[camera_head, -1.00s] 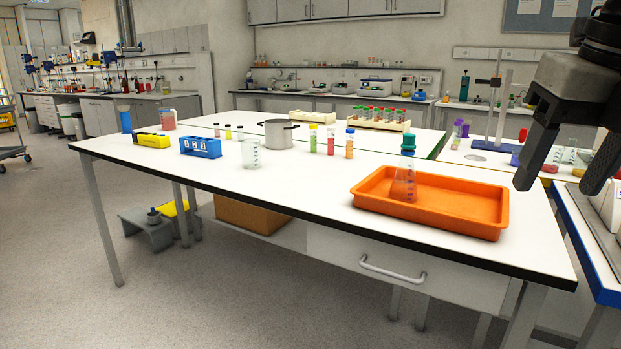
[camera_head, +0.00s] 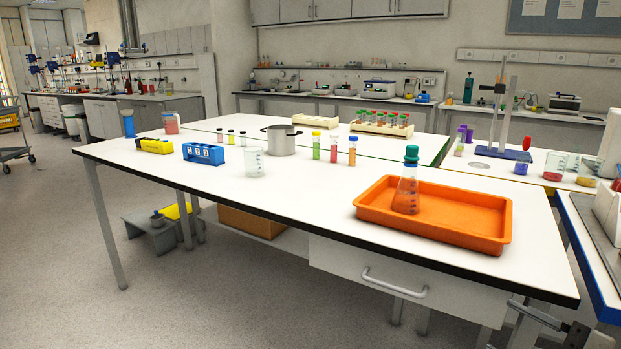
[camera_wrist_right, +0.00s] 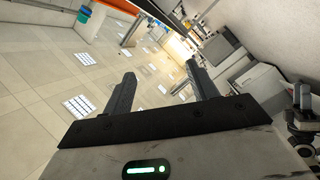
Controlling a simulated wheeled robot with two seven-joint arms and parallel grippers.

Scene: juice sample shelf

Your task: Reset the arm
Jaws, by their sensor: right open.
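My right gripper (camera_head: 540,318) is low at the bottom right of the head view, below the front edge of the table and partly cut off by the frame. In the right wrist view the two fingers of this gripper (camera_wrist_right: 160,74) stand wide apart with nothing between them, over the tiled floor. My left gripper is in neither view.
An orange tray (camera_head: 470,236) with a green-stoppered flask (camera_head: 407,190) stands on the white table (camera_head: 300,205). A drawer handle (camera_head: 395,284) juts out at the front. A blue-edged bench (camera_head: 583,235) is at the right. Open floor (camera_head: 190,310) lies in front.

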